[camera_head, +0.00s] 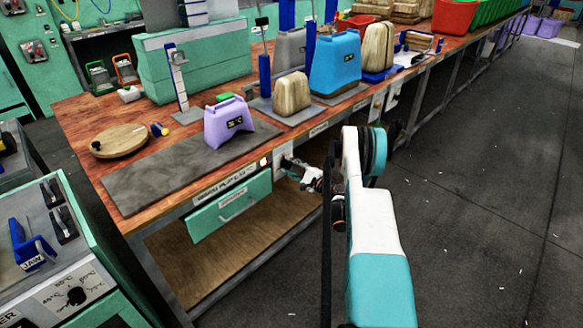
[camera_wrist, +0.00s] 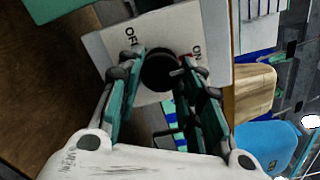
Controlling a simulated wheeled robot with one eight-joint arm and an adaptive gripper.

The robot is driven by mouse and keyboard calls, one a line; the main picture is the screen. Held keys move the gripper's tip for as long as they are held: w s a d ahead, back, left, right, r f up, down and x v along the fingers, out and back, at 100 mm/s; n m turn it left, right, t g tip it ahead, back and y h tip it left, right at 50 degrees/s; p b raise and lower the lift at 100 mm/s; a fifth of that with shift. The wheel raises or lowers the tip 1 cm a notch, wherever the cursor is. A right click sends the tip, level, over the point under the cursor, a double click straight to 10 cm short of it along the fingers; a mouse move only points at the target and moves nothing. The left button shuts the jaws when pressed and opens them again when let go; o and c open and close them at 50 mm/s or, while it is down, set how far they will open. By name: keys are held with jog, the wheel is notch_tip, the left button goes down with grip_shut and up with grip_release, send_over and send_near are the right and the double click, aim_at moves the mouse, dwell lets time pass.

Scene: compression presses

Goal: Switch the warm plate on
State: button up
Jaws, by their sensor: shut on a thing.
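The warm plate (camera_head: 150,185) is a flat dark grey slab along the front of the wooden bench, above a label that seems to read "WARM PLATE". Its white switch panel (camera_head: 281,157) is on the bench's front edge, and fills the upper middle of the wrist view (camera_wrist: 108,46). It carries a round black knob (camera_wrist: 160,73) between the words OFF and ON. My gripper (camera_head: 305,176) is at this panel, with its teal fingers (camera_wrist: 162,62) shut on the knob from both sides. The way the knob points cannot be made out.
A round wooden board (camera_head: 120,141) lies to the left. A green drawer (camera_head: 230,207) is below the bench front. A dial unit (camera_head: 75,296) is at lower left.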

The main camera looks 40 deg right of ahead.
jog(key=shift+d, duration=0.1)
dwell(0.4)
jog(key=o, duration=1)
jog(key=shift+s, duration=0.1)
jog(key=shift+o, duration=0.2)
jog(key=shift+r, duration=0.1)
